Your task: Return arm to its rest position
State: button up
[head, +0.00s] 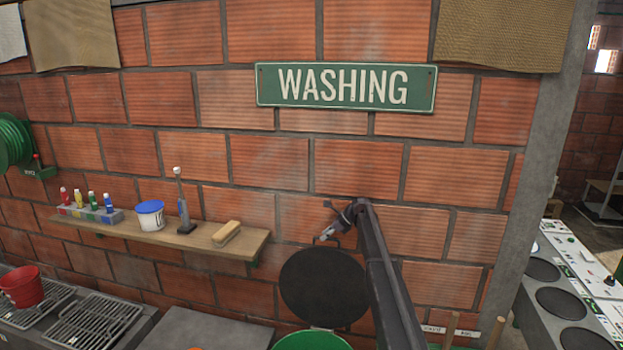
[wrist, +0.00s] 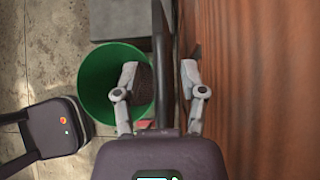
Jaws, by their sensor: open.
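My gripper (head: 325,236) is small in the head view, at the top edge of a black round lid (head: 325,288). My arm rises from the lower right and bends down to it. In the wrist view my gripper (wrist: 159,68) is open, its two grey fingers spread apart. A dark upright plate, seen edge-on, which looks like the lid (wrist: 160,45), runs between the fingers. Whether a finger touches it I cannot tell. Nothing appears clamped.
A green bin (head: 310,340) stands below the lid; it also shows in the wrist view (wrist: 90,85). The brick wall (wrist: 250,90) is close on the right there. A wooden shelf (head: 150,229) holds bottles, a white tub (head: 150,216) and a brush (head: 227,233).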

jog(key=shift+r+p, duration=3.15)
jog(key=shift+r, duration=0.45)
jog(key=shift+r+p, duration=0.5)
